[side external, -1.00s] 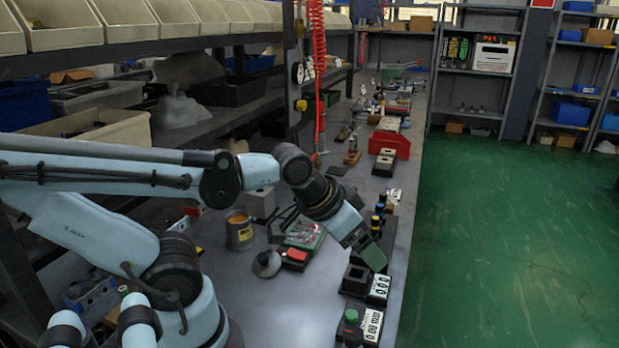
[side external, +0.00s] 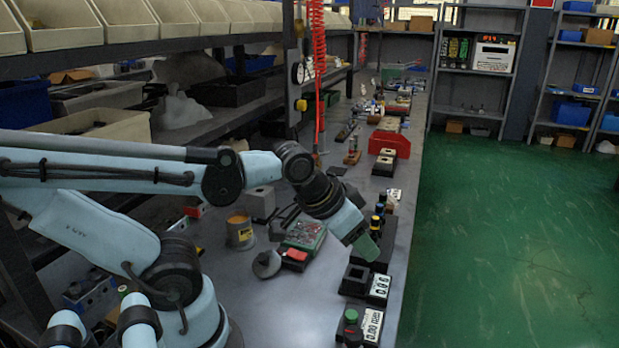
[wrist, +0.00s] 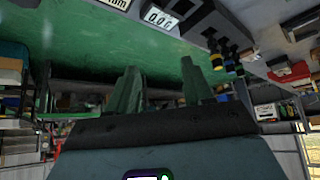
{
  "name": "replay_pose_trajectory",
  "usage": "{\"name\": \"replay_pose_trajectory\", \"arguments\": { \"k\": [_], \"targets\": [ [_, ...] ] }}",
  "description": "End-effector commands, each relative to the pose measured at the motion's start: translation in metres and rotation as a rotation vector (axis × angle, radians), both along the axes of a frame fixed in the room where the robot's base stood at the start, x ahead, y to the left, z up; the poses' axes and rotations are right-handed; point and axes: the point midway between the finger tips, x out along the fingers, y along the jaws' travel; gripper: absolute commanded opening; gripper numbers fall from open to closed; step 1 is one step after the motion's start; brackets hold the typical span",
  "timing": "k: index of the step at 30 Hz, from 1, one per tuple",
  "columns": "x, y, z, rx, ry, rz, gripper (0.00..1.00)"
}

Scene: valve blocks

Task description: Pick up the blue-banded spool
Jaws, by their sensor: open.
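Several dark spools stand in a row near the right edge of the bench in the side view. The blue-banded spool (side external: 379,209) is upright between two yellow-banded spools, a farther one (side external: 381,197) and a nearer one (side external: 375,222). My gripper (side external: 366,247) has green fingers and is on the near side of the row, apart from the blue-banded spool. In the wrist view its two fingers (wrist: 159,68) are spread with nothing between them. The small spools (wrist: 217,60) show right of the fingers there; their bands are hard to tell apart.
A black block with a square opening (side external: 356,278) and a numbered display (side external: 380,286) sit just below my gripper. A green-topped device (side external: 351,316) stands nearer. The bench drops to green floor at right.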

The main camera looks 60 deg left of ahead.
Motion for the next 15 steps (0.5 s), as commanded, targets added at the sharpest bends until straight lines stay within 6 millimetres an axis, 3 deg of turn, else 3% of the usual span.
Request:
{"name": "replay_pose_trajectory", "arguments": {
  "k": [5, 15],
  "targets": [
    [0.02, 0.011, 0.019, 0.006, 0.066, 0.026, 0.51],
    [0.082, 0.055, 0.053, 0.003, 0.281, 0.098, 0.51]
  ]
}}
